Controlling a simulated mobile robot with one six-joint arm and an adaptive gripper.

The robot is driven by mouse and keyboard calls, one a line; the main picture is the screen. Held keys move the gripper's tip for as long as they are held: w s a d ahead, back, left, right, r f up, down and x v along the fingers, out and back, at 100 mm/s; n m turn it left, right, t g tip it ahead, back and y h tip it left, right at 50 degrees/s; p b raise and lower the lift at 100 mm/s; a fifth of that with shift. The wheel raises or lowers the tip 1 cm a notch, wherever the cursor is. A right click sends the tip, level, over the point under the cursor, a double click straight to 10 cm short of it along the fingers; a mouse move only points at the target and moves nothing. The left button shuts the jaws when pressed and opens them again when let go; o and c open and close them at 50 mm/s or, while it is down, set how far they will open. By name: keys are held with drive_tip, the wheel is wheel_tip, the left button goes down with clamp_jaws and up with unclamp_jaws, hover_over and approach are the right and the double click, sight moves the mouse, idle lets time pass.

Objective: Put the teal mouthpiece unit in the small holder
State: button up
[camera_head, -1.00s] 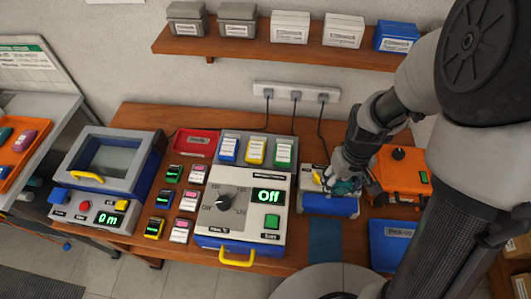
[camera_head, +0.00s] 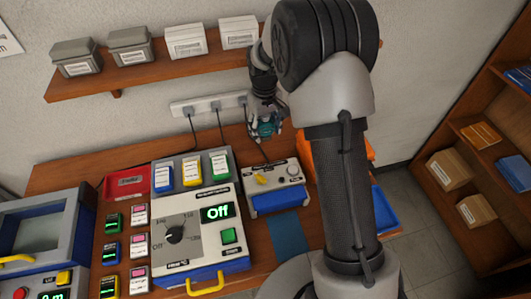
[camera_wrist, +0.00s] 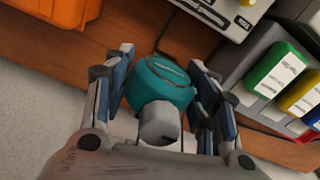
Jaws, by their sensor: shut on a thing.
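The teal mouthpiece unit (camera_wrist: 160,82) is a rounded teal body with a grey stub towards my wrist. My gripper (camera_wrist: 162,90) is shut on it, with a blue-padded finger on each side. In the head view my gripper (camera_head: 266,132) holds the teal unit (camera_head: 270,126) up above the back of the bench, in front of the wall. A small grey device (camera_head: 262,177) with a yellow lever and blue front is below it. I cannot tell which thing is the small holder.
A large regulator bench (camera_head: 180,235) reading "Off" stands left of the grey device, with colored blocks behind it. A power strip (camera_head: 205,104) and a wall shelf (camera_head: 120,80) are behind. An orange box (camera_wrist: 55,12) is close by. A blue mat (camera_head: 287,232) lies bare in front.

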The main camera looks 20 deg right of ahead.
drive_tip(key=f+b, duration=0.1)
drive_tip(key=f, duration=0.5)
drive_tip(key=f+b, duration=0.1)
drive_tip(key=f, duration=0.4)
drive_tip(key=shift+s+f+b, duration=0.2)
drive_tip(key=shift+f+b, duration=0.2)
drive_tip(key=shift+f, duration=0.1)
drive_tip(key=shift+f, duration=0.15)
drive_tip(key=o, duration=1.3)
